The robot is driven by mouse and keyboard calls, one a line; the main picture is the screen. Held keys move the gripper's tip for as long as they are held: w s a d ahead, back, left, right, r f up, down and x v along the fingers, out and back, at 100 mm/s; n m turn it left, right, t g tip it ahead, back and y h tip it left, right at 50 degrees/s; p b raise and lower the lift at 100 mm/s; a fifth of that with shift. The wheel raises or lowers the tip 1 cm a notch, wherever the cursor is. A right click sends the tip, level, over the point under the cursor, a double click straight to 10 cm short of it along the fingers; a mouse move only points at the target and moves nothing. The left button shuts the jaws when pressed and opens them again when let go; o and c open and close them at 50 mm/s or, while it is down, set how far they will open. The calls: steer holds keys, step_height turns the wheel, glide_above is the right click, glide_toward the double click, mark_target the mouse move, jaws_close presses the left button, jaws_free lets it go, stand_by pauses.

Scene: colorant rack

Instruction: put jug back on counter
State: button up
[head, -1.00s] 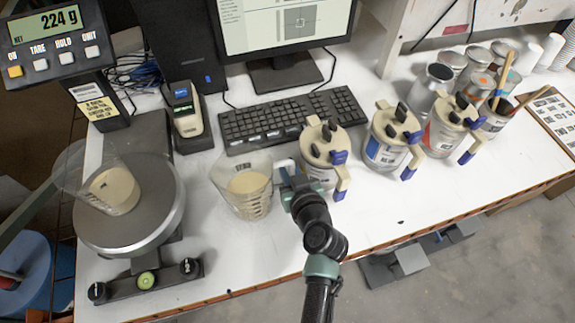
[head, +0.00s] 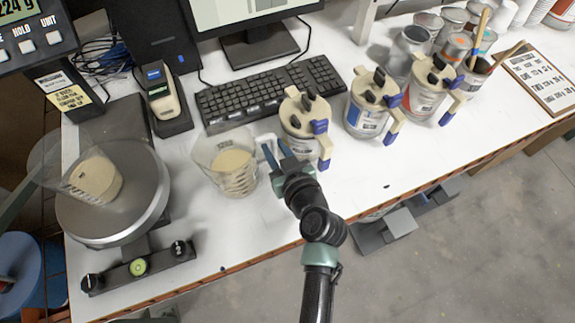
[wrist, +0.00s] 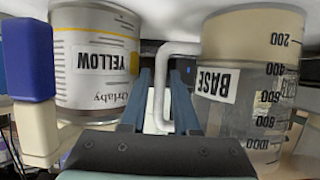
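The jug (head: 226,168) is clear plastic with beige content and printed volume marks. It stands upright on or very close to the white counter (head: 225,225), left of the yellow-labelled can (head: 303,135). In the wrist view the jug (wrist: 250,110) is at right with a "BASE" label. Its white handle (wrist: 161,95) lies between my two blue fingers. My gripper (head: 277,152) is at the handle from the right and appears closed on it, with little gap at the fingertips (wrist: 160,85). The contact under the jug's base is not clearly shown.
A scale pan (head: 140,215) with a clear cup (head: 98,178) is at left. A keyboard (head: 265,92) lies behind the jug. The can in the wrist view (wrist: 95,65) is close to my fingers. More cans (head: 368,105) stand to the right. The counter front is clear.

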steer(key=b+v, duration=0.1)
steer(key=v, duration=0.7)
steer(key=w+a+r+t+h, duration=0.1)
steer(key=w+r+t, duration=0.25)
steer(key=r, duration=1.25)
steer(key=w+r+t+h, duration=0.1)
steer(key=w+r+t, duration=0.3)
steer(key=r, duration=1.2)
steer(key=s+a+r+m+t+h, duration=0.1)
steer(key=s+r+t, duration=0.2)
steer(key=r, duration=0.9)
steer(key=s+a+r+m+t+h, duration=0.1)
steer(key=s+r+t, duration=0.3)
steer(key=r, duration=0.9)
steer(key=s+m, duration=0.1)
steer(key=s, duration=0.2)
steer(key=shift+s, duration=0.35)
